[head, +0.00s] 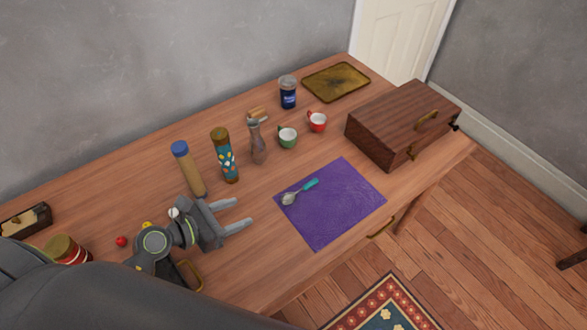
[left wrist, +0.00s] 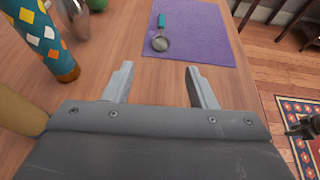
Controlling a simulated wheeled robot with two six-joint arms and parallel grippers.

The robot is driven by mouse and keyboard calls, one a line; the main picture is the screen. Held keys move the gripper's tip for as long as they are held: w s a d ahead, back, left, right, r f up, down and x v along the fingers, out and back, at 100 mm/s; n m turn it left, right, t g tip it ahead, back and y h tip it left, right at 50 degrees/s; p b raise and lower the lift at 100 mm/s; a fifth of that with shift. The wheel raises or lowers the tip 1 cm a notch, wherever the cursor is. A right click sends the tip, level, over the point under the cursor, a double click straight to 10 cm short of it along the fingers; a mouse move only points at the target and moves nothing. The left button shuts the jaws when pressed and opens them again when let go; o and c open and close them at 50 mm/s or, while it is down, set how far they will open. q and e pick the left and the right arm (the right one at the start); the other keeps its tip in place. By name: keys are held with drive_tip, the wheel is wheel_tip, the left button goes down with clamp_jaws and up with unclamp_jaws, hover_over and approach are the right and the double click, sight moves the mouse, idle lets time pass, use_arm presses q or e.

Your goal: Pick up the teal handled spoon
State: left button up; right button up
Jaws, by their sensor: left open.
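The teal-handled spoon (head: 300,191) lies flat on a purple mat (head: 344,212), near the mat's left edge. Its silver bowl points to the lower left and its teal handle to the upper right. My left gripper (head: 242,213) is open and empty above the table, to the left of the mat and apart from the spoon. In the left wrist view the spoon (left wrist: 161,34) lies beyond the open fingers (left wrist: 160,80), on the mat (left wrist: 205,40). My right gripper is in neither main position in the head view; something dark at the right edge of the wrist view is unclear.
A patterned bottle (head: 225,155), a blue-capped jar (head: 189,170) and a pepper mill (head: 257,142) stand behind my left gripper. Green (head: 288,141) and red (head: 318,123) cups stand farther back. A wooden box (head: 402,122) is at the right.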

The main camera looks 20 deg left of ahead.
use_arm(q)
drive_tip(key=shift+w+d+f, duration=0.1)
drive_tip(key=shift+w, duration=0.25)
drive_tip(key=x, duration=0.2)
drive_tip(key=b+x, duration=0.1)
drive_tip(key=x, duration=0.1)
drive_tip(key=shift+d, duration=0.5)
drive_tip(key=b, duration=0.2)
approach(294, 194)
drive_tip(key=shift+w+d+f, duration=0.1)
drive_tip(key=shift+w+d, duration=0.35)
drive_tip(key=shift+w, duration=0.45)
drive_tip(key=shift+w+d, duration=0.15)
drive_tip(key=shift+w, duration=0.05)
drive_tip(key=w+d+f+b, duration=0.2)
drive_tip(key=w+f+b, duration=0.1)
drive_tip(key=shift+d, duration=0.15)
drive_tip(key=shift+w+d+b, duration=0.2)
drive_tip(key=shift+w+b, duration=0.1)
use_arm(e)
wheel_tip(294, 194, down, 7)
drive_tip(key=s, duration=0.2)
drive_tip(key=shift+d+r, duration=0.15)
drive_tip(key=shift+r, duration=0.05)
use_arm(q)
drive_tip(key=shift+c, duration=0.4)
drive_tip(key=c, duration=0.8)
use_arm(e)
drive_tip(key=shift+d, duration=0.3)
